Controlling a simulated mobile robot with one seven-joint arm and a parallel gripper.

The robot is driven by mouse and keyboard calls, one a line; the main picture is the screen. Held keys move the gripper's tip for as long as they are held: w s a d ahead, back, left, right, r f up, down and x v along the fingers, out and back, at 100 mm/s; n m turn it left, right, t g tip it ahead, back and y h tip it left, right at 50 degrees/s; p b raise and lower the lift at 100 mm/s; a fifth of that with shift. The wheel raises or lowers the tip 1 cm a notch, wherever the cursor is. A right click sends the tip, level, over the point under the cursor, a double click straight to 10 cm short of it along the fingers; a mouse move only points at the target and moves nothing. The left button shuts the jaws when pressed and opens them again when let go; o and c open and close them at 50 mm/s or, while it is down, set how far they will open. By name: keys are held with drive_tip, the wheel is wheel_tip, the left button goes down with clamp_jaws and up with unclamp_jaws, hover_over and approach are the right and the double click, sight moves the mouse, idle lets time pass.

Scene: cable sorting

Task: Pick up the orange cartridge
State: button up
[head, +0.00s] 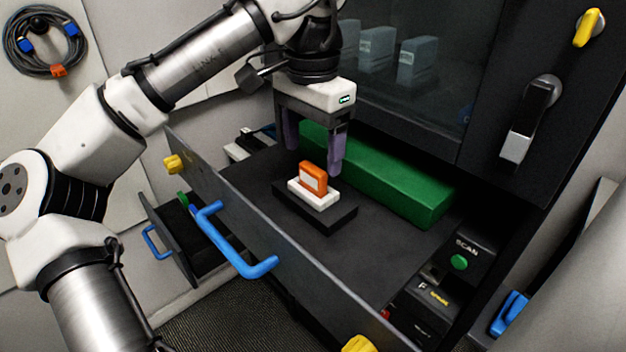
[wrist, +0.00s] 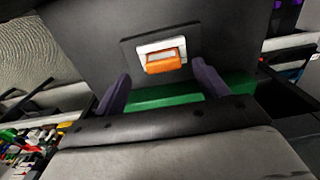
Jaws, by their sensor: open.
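The orange cartridge (head: 313,178) stands upright in a white holder (head: 326,201) on a black base plate (head: 305,213) inside an open dark drawer. The cartridge has a pale label on its side. My gripper (head: 313,163) is open with purple fingers pointing down, above and slightly behind the cartridge in the head view. In the wrist view the cartridge (wrist: 163,63) lies ahead of and between the two fingers (wrist: 160,88). The fingers do not appear to touch it.
A long green block (head: 385,178) lies in the drawer behind the cartridge, close to my fingers. The drawer front (head: 300,270) carries a blue handle (head: 232,245). A dark cabinet with a glass window (head: 400,95) rises behind. The drawer floor right of the base plate is clear.

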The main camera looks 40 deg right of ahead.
sight(313, 168)
drive_tip(key=shift+w+d+f+p, duration=0.1)
drive_tip(key=shift+f+p, duration=0.15)
drive_tip(key=shift+f, duration=1.1)
drive_tip(key=shift+w+d+f+p, duration=0.1)
drive_tip(key=shift+f+p, duration=0.15)
drive_tip(key=shift+f, duration=1.1)
drive_tip(key=c, duration=1)
drive_tip(key=shift+c, duration=0.2)
wheel_tip(313, 168, up, 20)
drive_tip(key=p, duration=0.4)
